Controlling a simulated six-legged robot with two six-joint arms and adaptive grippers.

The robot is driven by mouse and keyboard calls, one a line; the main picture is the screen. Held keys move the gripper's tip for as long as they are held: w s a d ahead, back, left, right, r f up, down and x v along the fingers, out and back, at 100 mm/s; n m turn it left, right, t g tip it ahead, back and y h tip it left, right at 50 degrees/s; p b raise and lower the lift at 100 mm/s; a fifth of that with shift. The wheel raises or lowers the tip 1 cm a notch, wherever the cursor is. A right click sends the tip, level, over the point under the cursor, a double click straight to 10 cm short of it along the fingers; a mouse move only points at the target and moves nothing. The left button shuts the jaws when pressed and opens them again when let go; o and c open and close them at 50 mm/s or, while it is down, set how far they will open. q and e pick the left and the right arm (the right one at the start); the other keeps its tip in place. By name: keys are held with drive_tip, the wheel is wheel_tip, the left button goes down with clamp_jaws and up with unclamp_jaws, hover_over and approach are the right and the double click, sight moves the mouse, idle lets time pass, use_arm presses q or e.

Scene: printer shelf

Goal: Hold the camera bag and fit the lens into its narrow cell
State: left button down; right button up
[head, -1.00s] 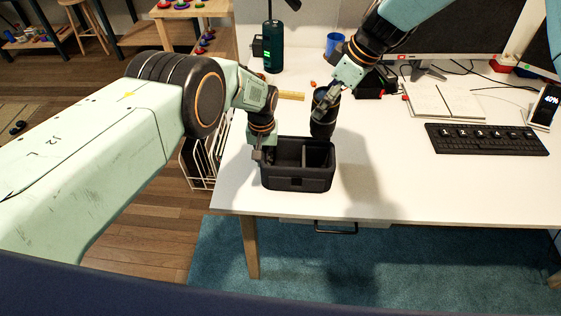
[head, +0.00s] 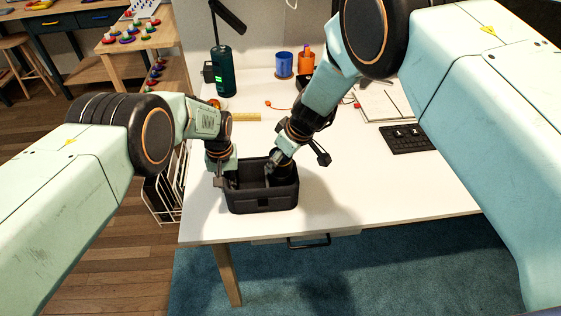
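The dark camera bag (head: 262,202) stands upright and open-topped near the desk's front edge, with a divider inside. My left gripper (head: 226,180) is at its left wall, with the fingers apparently pinching the rim. The black lens (head: 285,168) is upright at the bag's right cell, with its lower part hidden behind the front wall. My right gripper (head: 275,163) is at the lens's upper part and looks closed on it. The far finger and the cell floor are hidden, so I cannot tell how deep the lens sits.
A keyboard (head: 409,139) and notebook (head: 383,103) lie to the right. The white desk (head: 370,190) is clear right of the bag.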

drive_tip(key=shift+w+f, duration=0.1)
drive_tip(key=shift+f, duration=0.6)
drive_tip(key=shift+f, duration=0.6)
drive_tip(key=o, duration=1.5)
drive_tip(key=shift+c, duration=0.2)
drive_tip(key=shift+r, duration=0.5)
drive_tip(key=v, duration=1.2)
drive_tip(key=shift+r, duration=0.1)
